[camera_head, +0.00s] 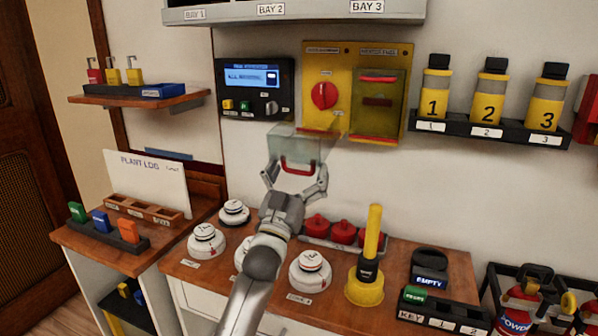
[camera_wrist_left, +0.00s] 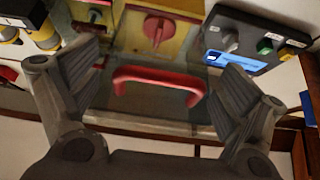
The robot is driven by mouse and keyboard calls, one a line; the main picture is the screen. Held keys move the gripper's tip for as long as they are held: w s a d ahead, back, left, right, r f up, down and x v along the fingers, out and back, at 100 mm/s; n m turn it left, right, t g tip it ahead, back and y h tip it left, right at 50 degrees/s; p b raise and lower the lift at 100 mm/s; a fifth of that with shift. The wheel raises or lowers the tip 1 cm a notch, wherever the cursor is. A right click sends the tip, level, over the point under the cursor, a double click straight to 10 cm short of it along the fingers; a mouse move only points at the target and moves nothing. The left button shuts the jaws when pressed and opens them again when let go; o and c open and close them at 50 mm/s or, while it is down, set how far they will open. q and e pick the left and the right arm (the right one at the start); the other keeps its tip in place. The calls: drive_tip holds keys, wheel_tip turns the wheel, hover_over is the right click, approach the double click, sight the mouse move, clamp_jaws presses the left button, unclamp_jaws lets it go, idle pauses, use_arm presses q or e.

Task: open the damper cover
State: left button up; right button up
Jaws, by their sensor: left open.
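A clear cover (camera_head: 315,146) with a red handle (camera_head: 297,169) sticks out below the red rotary knob (camera_head: 324,95) on the yellow panel (camera_head: 341,60). I cannot read a label naming it as the damper cover. My left gripper (camera_head: 296,178) is open at this cover, its fingers either side of the red handle. In the left wrist view the red handle (camera_wrist_left: 158,80) lies between the spread fingers (camera_wrist_left: 160,88), apart from both. The knob (camera_wrist_left: 157,30) shows behind the clear sheet. My right gripper is not in view.
A greenish see-through cover (camera_head: 366,117) sits on the panel's right half. A black control box (camera_head: 254,107) is left of the panel. Numbered bottles (camera_head: 489,93) stand on a shelf at right. Round white devices (camera_head: 310,271) and a yellow-handled tool (camera_head: 371,240) stand on the counter below.

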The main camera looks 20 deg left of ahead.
use_arm(q)
drive_tip(key=shift+s+f, duration=0.25)
drive_tip(key=v, duration=1.1)
drive_tip(key=shift+s, duration=0.25)
drive_tip(key=shift+f, duration=0.1)
